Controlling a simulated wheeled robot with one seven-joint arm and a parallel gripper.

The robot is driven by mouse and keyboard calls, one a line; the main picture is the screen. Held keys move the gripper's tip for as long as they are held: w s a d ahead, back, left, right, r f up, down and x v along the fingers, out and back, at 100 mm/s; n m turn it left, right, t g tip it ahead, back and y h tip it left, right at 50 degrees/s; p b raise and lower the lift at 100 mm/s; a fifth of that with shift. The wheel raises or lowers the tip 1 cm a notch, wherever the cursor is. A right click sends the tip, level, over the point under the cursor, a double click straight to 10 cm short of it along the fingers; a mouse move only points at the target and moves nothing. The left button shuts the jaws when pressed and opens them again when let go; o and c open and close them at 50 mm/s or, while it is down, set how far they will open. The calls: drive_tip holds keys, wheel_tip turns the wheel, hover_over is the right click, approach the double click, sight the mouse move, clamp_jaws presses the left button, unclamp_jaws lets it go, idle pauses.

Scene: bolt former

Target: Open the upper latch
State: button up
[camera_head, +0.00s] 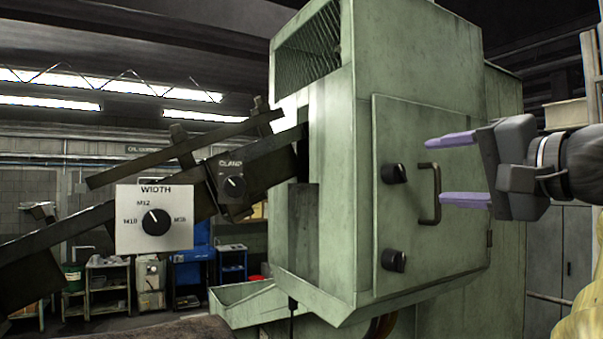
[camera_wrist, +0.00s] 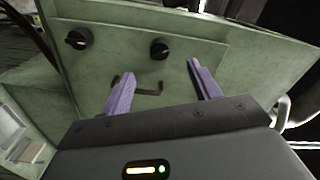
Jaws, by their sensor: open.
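The upper latch (camera_head: 394,173) is a black round knob near the left edge of the green machine's door (camera_head: 450,120). In the wrist view the upper latch (camera_wrist: 160,48) is the right one of two black knobs. The lower latch (camera_head: 394,261) is a like knob below it and also shows in the wrist view (camera_wrist: 78,38). My gripper (camera_head: 438,170), with purple fingers, is open and empty. It appears right of the upper latch, around the height of the door handle, apart from the latch. In the wrist view my gripper (camera_wrist: 160,70) points toward the door, with nothing between its fingers.
A bent bar handle (camera_head: 433,193) stands out from the door between my fingers and the latches in the picture. A sloping dark feed rail (camera_head: 90,215) with a WIDTH dial plate (camera_head: 154,219) lies left. A green chute (camera_head: 255,303) sits below.

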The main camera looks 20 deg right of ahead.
sight(403, 173)
drive_tip(key=shift+w, duration=0.1)
idle(0.3)
drive_tip(key=w, duration=0.5)
drive_tip(key=w+p, duration=0.1)
drive_tip(key=w, duration=0.2)
drive_tip(key=shift+a, duration=0.3)
drive_tip(key=shift+w+n, duration=0.2)
drive_tip(key=shift+n, duration=0.5)
drive_tip(key=shift+s+n, duration=0.15)
drive_tip(key=shift+n, duration=0.95)
drive_tip(key=shift+f+n+b, duration=0.25)
drive_tip(key=shift+n+b, duration=0.15)
drive_tip(key=shift+b, duration=0.2)
drive_tip(key=shift+n+b, duration=0.4)
drive_tip(key=shift+b, duration=0.05)
drive_tip(key=shift+n+b, duration=0.55)
drive_tip(key=shift+n, duration=0.25)
drive_tip(key=shift+r+n, duration=0.2)
drive_tip(key=shift+n, duration=0.2)
drive_tip(key=shift+c, duration=0.2)
